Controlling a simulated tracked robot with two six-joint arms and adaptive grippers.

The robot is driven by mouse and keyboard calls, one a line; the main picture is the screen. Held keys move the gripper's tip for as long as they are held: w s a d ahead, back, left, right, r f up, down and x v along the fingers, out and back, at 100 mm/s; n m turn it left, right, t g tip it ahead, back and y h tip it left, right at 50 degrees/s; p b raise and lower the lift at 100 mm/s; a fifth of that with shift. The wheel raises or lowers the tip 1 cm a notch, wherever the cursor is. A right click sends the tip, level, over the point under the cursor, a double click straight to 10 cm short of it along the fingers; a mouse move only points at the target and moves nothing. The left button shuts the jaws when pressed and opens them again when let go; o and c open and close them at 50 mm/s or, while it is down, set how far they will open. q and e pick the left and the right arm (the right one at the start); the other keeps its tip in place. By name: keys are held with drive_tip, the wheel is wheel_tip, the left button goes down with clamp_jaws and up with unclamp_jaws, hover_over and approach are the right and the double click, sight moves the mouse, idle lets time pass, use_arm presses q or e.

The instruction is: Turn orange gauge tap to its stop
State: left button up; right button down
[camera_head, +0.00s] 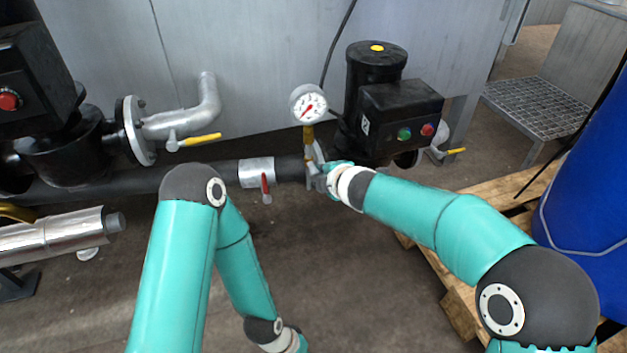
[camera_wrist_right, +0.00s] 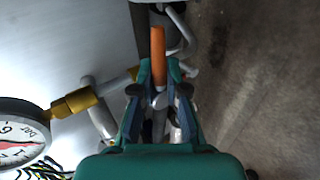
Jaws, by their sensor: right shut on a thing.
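The orange gauge tap (camera_wrist_right: 158,45) shows in the right wrist view as an orange lever between my fingertips, pointing to the top of the picture. My right gripper (camera_wrist_right: 159,82) is shut on it. In the head view my right gripper (camera_head: 322,180) is at the pipe just below the pressure gauge (camera_head: 308,104), and the orange lever is hidden there. The white gauge with its red needle also shows at the left of the right wrist view (camera_wrist_right: 20,138), on a brass fitting (camera_wrist_right: 75,102). My left arm bends down to the bottom edge, its gripper out of frame.
A red-handled valve (camera_head: 265,187) sits on the dark pipe to the left. A yellow-handled valve (camera_head: 200,140) is farther left. The black pump (camera_head: 385,110) stands right behind the gauge. A wooden pallet (camera_head: 470,305) and a blue drum (camera_head: 590,190) are at the right.

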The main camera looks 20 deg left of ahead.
drive_tip(key=shift+w+d+f+h+b, duration=0.2)
drive_tip(key=shift+d+h+b, duration=0.1)
drive_tip(key=shift+b, duration=0.2)
drive_tip(key=c, duration=1.2)
unclamp_jaws()
drive_tip(key=shift+a, duration=0.1)
drive_tip(key=shift+s+r, duration=0.1)
drive_tip(key=shift+r, duration=0.05)
drive_tip(key=shift+a, duration=0.1)
drive_tip(key=v, duration=1.2)
